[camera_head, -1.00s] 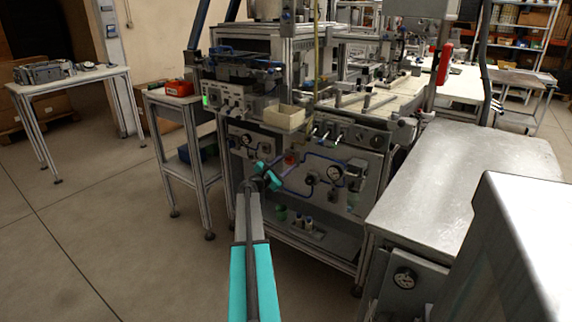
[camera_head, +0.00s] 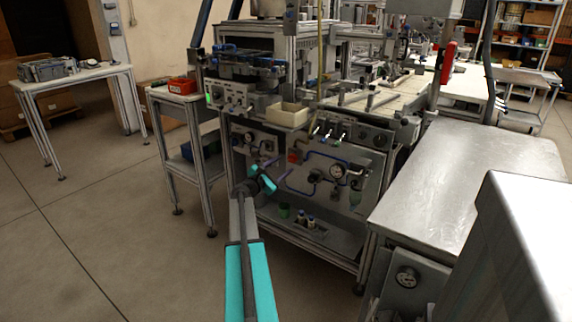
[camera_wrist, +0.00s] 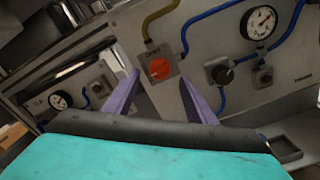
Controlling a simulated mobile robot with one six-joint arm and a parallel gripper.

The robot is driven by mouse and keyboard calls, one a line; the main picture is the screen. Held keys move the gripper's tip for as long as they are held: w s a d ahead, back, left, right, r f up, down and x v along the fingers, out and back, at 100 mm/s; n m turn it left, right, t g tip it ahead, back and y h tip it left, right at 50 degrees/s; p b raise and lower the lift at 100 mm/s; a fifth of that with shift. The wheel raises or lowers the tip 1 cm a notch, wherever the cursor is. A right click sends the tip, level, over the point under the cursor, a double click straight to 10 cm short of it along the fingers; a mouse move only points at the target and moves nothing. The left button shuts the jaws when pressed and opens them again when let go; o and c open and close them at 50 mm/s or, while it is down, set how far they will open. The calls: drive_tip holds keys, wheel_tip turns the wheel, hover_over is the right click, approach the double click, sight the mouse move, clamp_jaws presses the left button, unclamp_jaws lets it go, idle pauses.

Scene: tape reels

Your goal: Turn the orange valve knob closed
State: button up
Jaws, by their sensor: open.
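The orange valve knob (camera_wrist: 159,69) is a round orange dial on a grey square plate on the machine's front panel. In the wrist view it lies beyond and between my two purple fingertips, slightly above their middle. In the head view the knob shows small and reddish (camera_head: 294,156), to the right of my wrist. My gripper (camera_wrist: 160,90) is open and empty, its fingers apart on either side of the knob in the picture. It also shows in the head view (camera_head: 278,167), in front of the panel. I cannot tell whether the fingers touch the panel.
Blue hoses, a pressure gauge (camera_wrist: 260,22) and a black knob (camera_wrist: 218,70) sit on the panel right of the orange knob. A second gauge (camera_wrist: 60,100) is at left. A metal-topped bench (camera_head: 470,180) stands to the right; open floor lies left.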

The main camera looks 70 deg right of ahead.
drive_tip(key=v, duration=0.8)
drive_tip(key=shift+a, duration=0.3)
